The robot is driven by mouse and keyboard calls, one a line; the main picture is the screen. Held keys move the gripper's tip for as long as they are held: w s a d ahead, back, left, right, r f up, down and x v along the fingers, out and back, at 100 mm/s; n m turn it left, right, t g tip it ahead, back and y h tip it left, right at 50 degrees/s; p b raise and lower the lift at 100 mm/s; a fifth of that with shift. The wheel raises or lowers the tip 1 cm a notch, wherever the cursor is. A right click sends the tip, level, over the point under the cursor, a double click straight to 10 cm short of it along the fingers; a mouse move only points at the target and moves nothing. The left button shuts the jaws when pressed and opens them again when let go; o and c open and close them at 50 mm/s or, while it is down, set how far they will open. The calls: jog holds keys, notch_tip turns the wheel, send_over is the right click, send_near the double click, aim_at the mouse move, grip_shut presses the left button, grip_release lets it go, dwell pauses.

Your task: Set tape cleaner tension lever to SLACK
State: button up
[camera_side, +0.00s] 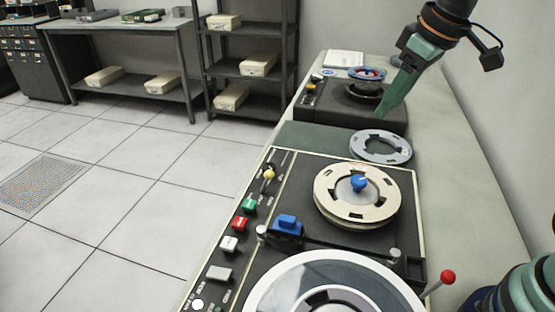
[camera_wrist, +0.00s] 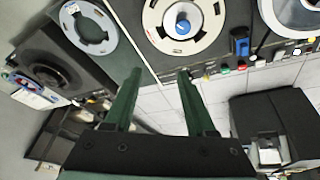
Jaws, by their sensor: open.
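The tape cleaner (camera_side: 330,170) is a black-topped machine with a cream reel (camera_side: 335,205) on a blue hub knob. A lever with a yellow knob (camera_side: 268,173) stands in a slot on its left control strip. A lever with a red ball (camera_side: 448,276) sticks out at its front right. The labels are too small to read, so I cannot tell which is the tension lever or its setting. My gripper (camera_side: 382,114) is open and empty, above the far end of the bench, away from both levers. The wrist view shows its green fingers (camera_wrist: 159,74) apart.
A grey reel (camera_side: 380,146) lies behind the cleaner. A black unit (camera_side: 345,102) stands farther back, near my fingers. Green, red and white buttons (camera_side: 240,222) and a blue block (camera_side: 287,224) are near the yellow knob. A large disc (camera_side: 290,285) is in front.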

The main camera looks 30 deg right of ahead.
jog(key=w+a+n+g, duration=0.3)
jog(key=w+a+n, duration=0.2)
jog(key=w+a, duration=0.35)
jog(key=n+g, duration=0.2)
jog(key=n, duration=0.2)
send_near(269, 171)
jog(key=shift+h, duration=0.4)
jog(key=f, duration=0.7)
jog(key=s+f, duration=0.1)
jog(key=f, duration=0.3)
jog(key=shift+a, duration=0.2)
grip_shut()
